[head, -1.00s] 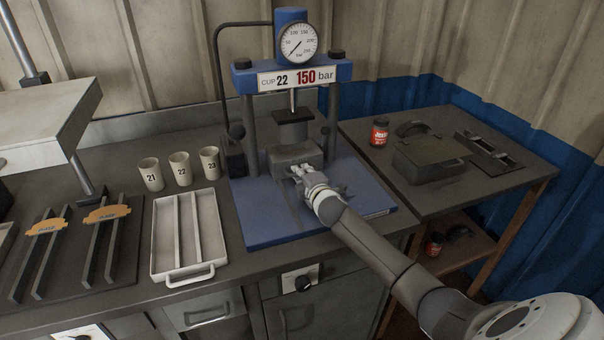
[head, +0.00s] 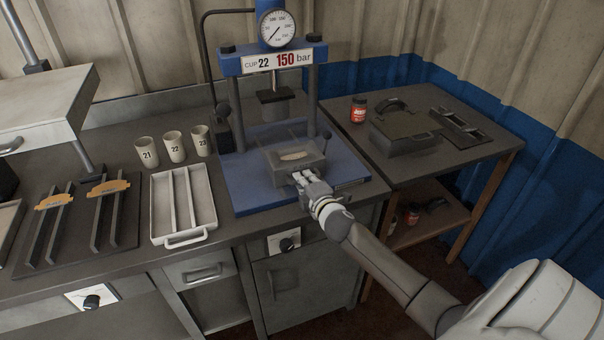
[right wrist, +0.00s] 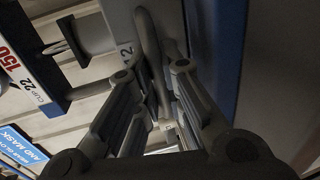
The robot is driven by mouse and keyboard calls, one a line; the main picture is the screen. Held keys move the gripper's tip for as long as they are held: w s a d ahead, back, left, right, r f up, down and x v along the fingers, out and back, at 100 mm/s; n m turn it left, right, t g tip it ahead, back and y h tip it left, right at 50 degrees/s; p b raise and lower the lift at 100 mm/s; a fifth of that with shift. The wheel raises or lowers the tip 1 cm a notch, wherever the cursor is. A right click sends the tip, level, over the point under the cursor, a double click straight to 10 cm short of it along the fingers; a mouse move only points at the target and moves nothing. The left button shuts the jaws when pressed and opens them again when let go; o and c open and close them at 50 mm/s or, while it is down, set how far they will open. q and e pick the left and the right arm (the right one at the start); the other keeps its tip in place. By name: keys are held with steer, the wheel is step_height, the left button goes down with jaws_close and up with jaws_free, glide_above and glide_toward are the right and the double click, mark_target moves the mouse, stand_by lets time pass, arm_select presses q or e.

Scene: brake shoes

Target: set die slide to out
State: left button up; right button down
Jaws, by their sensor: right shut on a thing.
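The die slide (head: 284,166) is a grey block on the blue base (head: 243,193) of the press. It sits forward of the press ram (head: 274,100), towards the base's front edge. A pale curved shape (head: 295,155) shows in its open top. My right gripper (head: 302,180) is at the front of the die slide and is shut on its handle. In the right wrist view a grey bar (right wrist: 150,50) stands between my right fingers (right wrist: 153,75). The handle is mostly hidden by the gripper in the head view. My left gripper is not in view.
Cups 21, 22 and 23 (head: 174,149) stand left of the press, behind a white tray (head: 183,238). A rack with orange-labelled bars (head: 107,187) is further left. A red jar (head: 358,110) and a dark lidded box (head: 403,135) stand on the right table.

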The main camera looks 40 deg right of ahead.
steer(key=shift+s+a+f, duration=0.1)
steer(key=shift+s+f, duration=0.1)
steer(key=shift+f, duration=0.1)
steer(key=c, duration=1.5)
jaws_free()
steer(key=shift+s+r, duration=0.15)
steer(key=shift+s, duration=0.05)
steer(key=shift+c, duration=0.2)
steer(key=shift+r, duration=0.1)
steer(key=v, duration=1.2)
